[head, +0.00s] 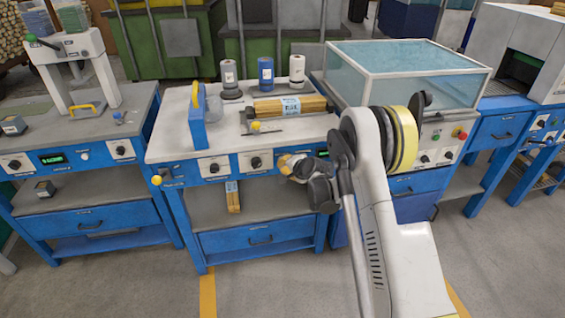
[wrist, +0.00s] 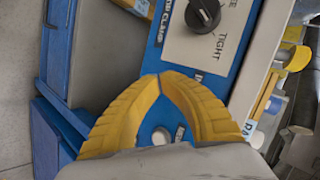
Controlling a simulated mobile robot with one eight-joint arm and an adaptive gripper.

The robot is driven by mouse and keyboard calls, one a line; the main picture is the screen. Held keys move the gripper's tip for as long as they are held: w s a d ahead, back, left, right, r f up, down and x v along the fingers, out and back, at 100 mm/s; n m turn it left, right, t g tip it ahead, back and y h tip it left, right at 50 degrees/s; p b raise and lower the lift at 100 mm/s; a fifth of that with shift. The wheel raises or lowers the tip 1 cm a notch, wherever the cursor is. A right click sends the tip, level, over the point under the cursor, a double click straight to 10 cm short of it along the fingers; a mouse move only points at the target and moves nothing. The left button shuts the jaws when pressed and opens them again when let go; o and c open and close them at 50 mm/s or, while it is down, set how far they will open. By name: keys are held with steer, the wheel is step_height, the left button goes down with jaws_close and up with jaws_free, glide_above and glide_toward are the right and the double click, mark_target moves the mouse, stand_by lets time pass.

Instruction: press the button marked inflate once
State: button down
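My gripper (head: 287,162) is in front of the blue control panel of the middle bench, right of its knobs. In the wrist view the two yellow fingers of my gripper (wrist: 160,77) meet at their tips, with nothing seen held. A round white button (wrist: 161,136) on the blue panel shows in the gap between the fingers; its marking is not readable. Beyond the fingertips is a dark knob (wrist: 203,14) on a pale plate lettered "TIGHT". No button marked inflate can be read in either view. My gripper and arm hide part of the panel in the head view.
The middle bench top (head: 180,143) holds a blue stand (head: 197,120), several rolls and a bundle of wood sticks (head: 290,106). A glass-topped cabinet (head: 405,62) stands to the right. A left bench has a press (head: 75,60). The floor in front is clear.

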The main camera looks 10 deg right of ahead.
steer(key=shift+s, duration=0.1)
stand_by(0.3)
steer(key=shift+s, duration=0.7)
steer(key=shift+s, duration=2.5)
steer(key=s+a+r+n+g+h, duration=0.1)
steer(key=s+r+n, duration=0.2)
steer(key=s+r, duration=0.55)
steer(key=s+a+r+n+g, duration=0.1)
steer(key=s+r+n, duration=0.35)
steer(key=r, duration=0.75)
steer(key=s+d+r+n+g+h, duration=0.1)
steer(key=s+n, duration=0.1)
steer(key=s, duration=1.1)
steer(key=s+d+r+n+h, duration=0.1)
steer(key=s+n, duration=0.1)
steer(key=s, duration=1.2)
steer(key=shift+r+g, duration=0.35)
steer(key=shift+g, duration=0.05)
